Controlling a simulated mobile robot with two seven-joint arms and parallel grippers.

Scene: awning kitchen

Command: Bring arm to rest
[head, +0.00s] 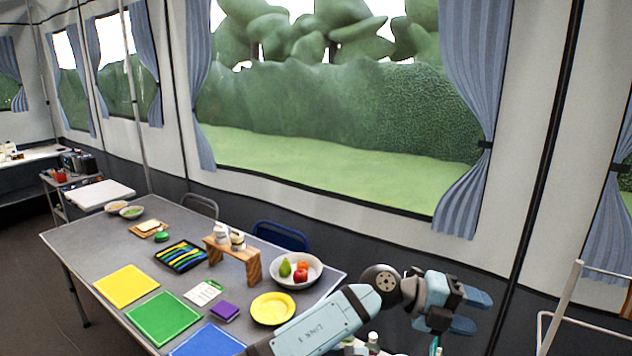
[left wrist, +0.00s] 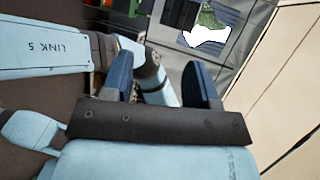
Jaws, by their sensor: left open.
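My left arm reaches up from the bottom of the head view. Its gripper (head: 472,312) is at the lower right, past the right end of the grey table, with its fingers pointing right. The two blue fingers are apart and nothing shows between them. In the left wrist view the open gripper (left wrist: 165,88) shows two dark blue fingers spread wide, with one of my arm links beyond them. My right gripper is not recognisable in either view.
The grey table (head: 88,243) carries a fruit bowl (head: 312,281), a yellow plate (head: 272,309), a wooden stand (head: 232,262), a cutlery tray (head: 181,257) and coloured mats. A blue chair (head: 281,236) stands behind it. A pale metal frame (head: 562,300) is right of my gripper.

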